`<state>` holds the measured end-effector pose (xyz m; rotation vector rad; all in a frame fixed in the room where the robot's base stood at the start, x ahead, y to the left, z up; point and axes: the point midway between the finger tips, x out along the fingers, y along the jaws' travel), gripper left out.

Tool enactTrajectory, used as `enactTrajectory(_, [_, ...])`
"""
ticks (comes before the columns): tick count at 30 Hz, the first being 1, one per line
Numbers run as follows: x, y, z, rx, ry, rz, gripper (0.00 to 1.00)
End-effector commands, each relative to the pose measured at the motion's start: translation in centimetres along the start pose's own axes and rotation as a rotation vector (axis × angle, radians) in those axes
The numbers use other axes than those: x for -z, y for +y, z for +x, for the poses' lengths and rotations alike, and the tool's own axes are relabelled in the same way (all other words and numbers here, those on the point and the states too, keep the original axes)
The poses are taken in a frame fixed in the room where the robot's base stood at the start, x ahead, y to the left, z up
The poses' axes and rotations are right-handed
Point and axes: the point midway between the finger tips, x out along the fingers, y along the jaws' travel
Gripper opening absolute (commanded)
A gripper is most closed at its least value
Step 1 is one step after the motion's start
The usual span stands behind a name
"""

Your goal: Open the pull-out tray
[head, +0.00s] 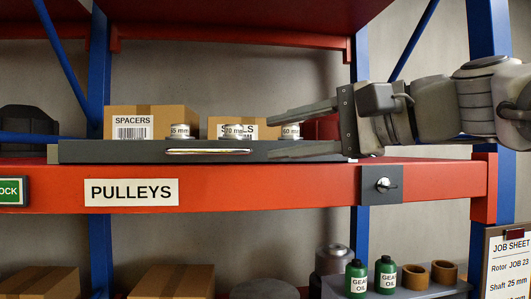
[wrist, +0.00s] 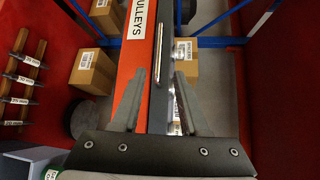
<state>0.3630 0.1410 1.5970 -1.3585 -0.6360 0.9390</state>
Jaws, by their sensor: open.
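The pull-out tray (head: 110,152) is a dark grey, low-fronted tray lying along the top of the red shelf beam marked PULLEYS. It has a long shiny bar handle (head: 208,151) on its front. Metal pulleys labelled 65 mm, 70 mm and 60 mm show above its front edge. My gripper (head: 269,137) comes in from the right, its two fingers spread and pointing left, in front of the tray's right part and right of the handle. Nothing is held.
Behind the pulleys stand cardboard boxes, one marked SPACERS (head: 150,119). The red beam (head: 270,184) runs below the tray and carries a small metal knob (head: 384,184) on a grey plate. Blue uprights (head: 98,90) flank the bay. Green oil bottles (head: 386,275) stand lower right.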

Motion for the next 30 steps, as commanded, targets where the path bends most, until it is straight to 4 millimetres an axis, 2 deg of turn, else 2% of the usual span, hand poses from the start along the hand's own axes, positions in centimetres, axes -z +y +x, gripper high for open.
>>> enactTrajectory(12, [0.0, 0.0, 9.2, -0.004, -0.002, 0.001, 0.44])
enactTrajectory(18, [0.0, 0.0, 12.9, -0.003, 0.000, -0.001, 0.44])
enactTrajectory(24, [0.0, 0.1, 14.9, -0.003, 0.000, -0.002, 0.44])
enactTrajectory(30, [0.0, 0.1, 15.3, -0.002, 0.002, -0.002, 0.44])
